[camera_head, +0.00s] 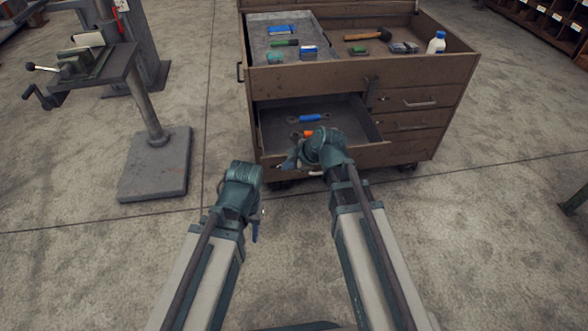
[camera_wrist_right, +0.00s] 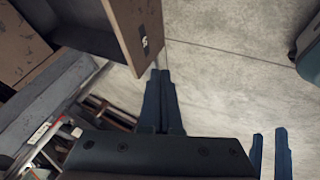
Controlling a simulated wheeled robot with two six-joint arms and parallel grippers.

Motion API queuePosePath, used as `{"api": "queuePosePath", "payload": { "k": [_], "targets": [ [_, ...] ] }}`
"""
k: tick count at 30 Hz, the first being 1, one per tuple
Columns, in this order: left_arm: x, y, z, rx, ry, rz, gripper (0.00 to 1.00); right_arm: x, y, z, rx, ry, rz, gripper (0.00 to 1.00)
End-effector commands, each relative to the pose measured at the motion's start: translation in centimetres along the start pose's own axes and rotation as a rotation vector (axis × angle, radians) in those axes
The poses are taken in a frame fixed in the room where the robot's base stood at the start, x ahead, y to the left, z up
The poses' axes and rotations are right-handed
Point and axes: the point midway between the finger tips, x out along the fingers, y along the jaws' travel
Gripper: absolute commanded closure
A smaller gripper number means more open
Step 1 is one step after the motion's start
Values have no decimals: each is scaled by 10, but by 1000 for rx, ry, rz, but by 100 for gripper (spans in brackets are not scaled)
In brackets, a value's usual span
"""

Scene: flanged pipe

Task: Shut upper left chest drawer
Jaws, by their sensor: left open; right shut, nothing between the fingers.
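The brown tool chest (camera_head: 420,72) stands ahead with an open top. One left drawer (camera_head: 376,154) is pulled out; whether it is the upper left one is hard to tell. It holds a blue-handled tool (camera_head: 312,118) and an orange-handled one. My right gripper (camera_head: 284,166) is at the drawer's front edge, partly hidden by its own wrist. In the right wrist view its fingers (camera_wrist_right: 161,98) are shut and empty, close to a brown panel (camera_wrist_right: 128,22); contact is unclear. My left gripper (camera_head: 257,220) is open and empty in front of the chest, left of the right one.
The chest's top tray holds a hammer (camera_head: 368,36), a white bottle (camera_head: 436,43) and several small items. Closed drawers (camera_head: 412,103) are on the right. A vise stand (camera_head: 153,165) is at the left. The concrete floor between stand and chest is clear.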

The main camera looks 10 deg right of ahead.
Motion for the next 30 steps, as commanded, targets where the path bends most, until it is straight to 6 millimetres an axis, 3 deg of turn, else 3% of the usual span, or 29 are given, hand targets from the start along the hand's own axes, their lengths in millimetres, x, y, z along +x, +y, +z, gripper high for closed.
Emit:
{"api": "queuePosePath", "payload": {
  "k": [1,4,6,10,25,30],
  "targets": [
    [16,1,-1,0,0,-1,55,17,-2,3,-1,0,-1,100],
    [29,2,-2,1,0,-4,55,35,-2,3,-1,1,-1,100],
    [21,1,-1,1,0,-4,55,36,16,0,0,0,0,100],
    [21,1,-1,1,0,-4,55,43,31,-1,0,0,1,100],
    [21,1,-1,1,0,-4,55,46,37,0,0,0,2,100],
    [21,1,-1,1,0,-4,55,55,53,0,0,0,2,100]
  ]
}}
